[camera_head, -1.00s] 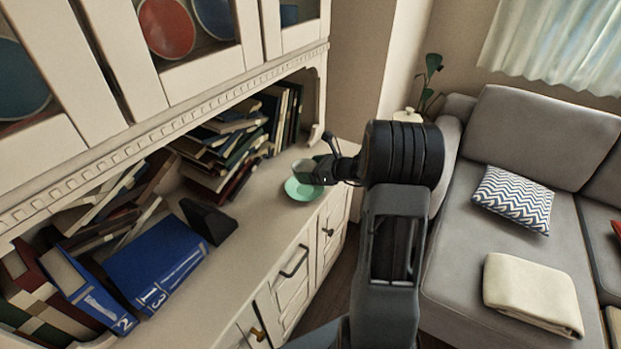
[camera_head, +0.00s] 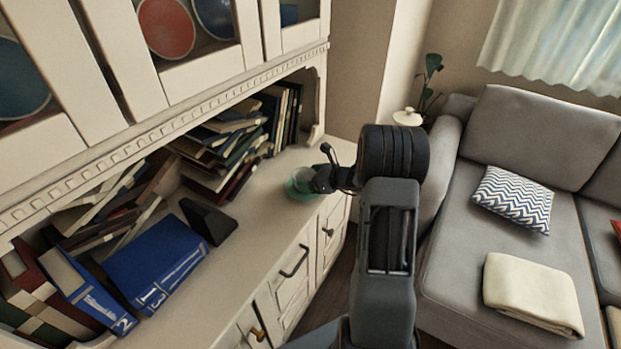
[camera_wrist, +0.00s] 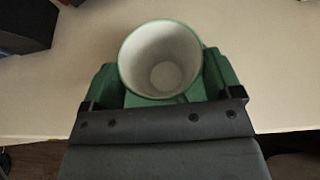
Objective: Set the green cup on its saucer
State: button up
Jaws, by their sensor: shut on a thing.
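The green cup (camera_wrist: 160,62) is upright in the wrist view, its pale inside empty, held between the fingers of my gripper (camera_wrist: 162,85). In the head view the cup (camera_head: 302,176) is small and partly hidden by my gripper (camera_head: 322,180), which reaches in from the right. The green saucer (camera_head: 291,191) lies on the cabinet counter, partly covered by the cup and gripper. The cup is over or on the saucer; I cannot tell whether they touch.
The cabinet counter (camera_head: 262,215) is clear in front of the saucer. Leaning books (camera_head: 215,150) stand behind and left of it, with a dark stand (camera_head: 208,221) and blue binders (camera_head: 155,262) further left. A grey sofa (camera_head: 470,240) is at right.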

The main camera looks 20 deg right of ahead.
jog(key=shift+f, duration=0.25)
jog(key=o, duration=0.8)
jog(key=shift+r+p, duration=0.45)
jog(key=shift+r, duration=0.1)
jog(key=v, duration=1)
jog(key=s+a+r+n+g, duration=0.3)
jog(key=s+a+n+g, duration=0.35)
jog(key=a+n, duration=0.6)
jog(key=s+a+r+n+h, duration=0.1)
jog(key=s+a+n+h, duration=0.1)
jog(key=s+n, duration=0.2)
jog(key=s+a+r+n+g+h, duration=0.1)
jog(key=s+a+n+h, duration=0.1)
jog(key=n, duration=0.5)
jog(key=s+a+r+n+h, duration=0.1)
jog(key=s+a+n+h, duration=0.1)
jog(key=s+n, duration=0.3)
jog(key=shift+s+a+r+n+h+b, duration=0.1)
jog(key=shift+s+n+h+b, duration=0.3)
jog(key=shift+s+h, duration=0.3)
